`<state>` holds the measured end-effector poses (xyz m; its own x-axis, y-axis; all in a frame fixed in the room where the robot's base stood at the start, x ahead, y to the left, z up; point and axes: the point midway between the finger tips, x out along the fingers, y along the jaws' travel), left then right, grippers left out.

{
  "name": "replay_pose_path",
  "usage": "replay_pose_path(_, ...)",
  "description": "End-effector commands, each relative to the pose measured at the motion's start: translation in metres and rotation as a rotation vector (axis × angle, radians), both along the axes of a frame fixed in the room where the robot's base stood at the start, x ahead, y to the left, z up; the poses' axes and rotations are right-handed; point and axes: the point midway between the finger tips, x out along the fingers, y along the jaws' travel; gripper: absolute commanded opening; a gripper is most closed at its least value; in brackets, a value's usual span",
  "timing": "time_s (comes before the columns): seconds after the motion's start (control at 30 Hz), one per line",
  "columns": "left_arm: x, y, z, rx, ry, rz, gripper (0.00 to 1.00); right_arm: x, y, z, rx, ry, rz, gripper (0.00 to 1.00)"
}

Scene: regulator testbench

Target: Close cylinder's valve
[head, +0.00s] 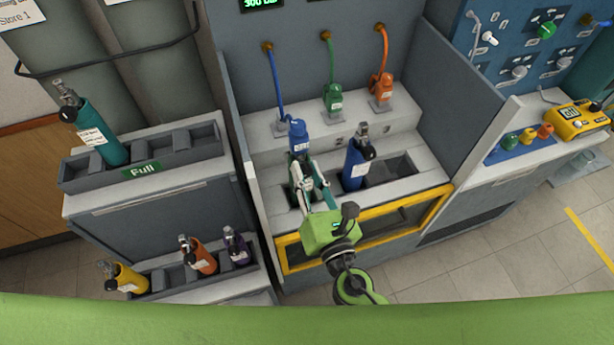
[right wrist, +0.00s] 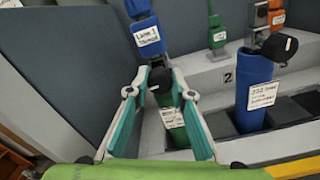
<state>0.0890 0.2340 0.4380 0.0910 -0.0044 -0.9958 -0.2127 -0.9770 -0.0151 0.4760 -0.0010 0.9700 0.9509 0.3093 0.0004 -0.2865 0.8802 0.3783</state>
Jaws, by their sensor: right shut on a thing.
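A green cylinder (head: 294,184) stands in the left slot of the bench, largely hidden by my right gripper. In the right wrist view its labelled green body (right wrist: 174,122) shows between the fingers, with a black valve knob (right wrist: 159,80) at its top. A blue connector (head: 298,131) on a blue hose sits at the cylinder's top. My right gripper (head: 301,165) reaches in from the front, its fingertips on either side of the knob and shut on it. My left gripper is not in view.
A blue cylinder (head: 355,163) with a black knob stands in the slot to the right. Green (head: 333,97) and orange (head: 381,86) connectors rest on holders behind. Grey side walls flank the bench. A rack (head: 85,172) at left holds a teal cylinder.

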Motion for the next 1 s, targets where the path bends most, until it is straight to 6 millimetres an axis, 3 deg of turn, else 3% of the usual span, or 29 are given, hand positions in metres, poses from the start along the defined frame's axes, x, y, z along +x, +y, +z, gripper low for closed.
replay_pose_path(0.4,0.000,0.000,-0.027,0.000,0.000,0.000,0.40,0.000,0.000,-0.003,0.382,0.123,0.000,0.00)
replay_pose_path(1.0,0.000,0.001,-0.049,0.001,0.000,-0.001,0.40,0.000,0.000,-0.002,0.923,0.301,-0.001,0.00)
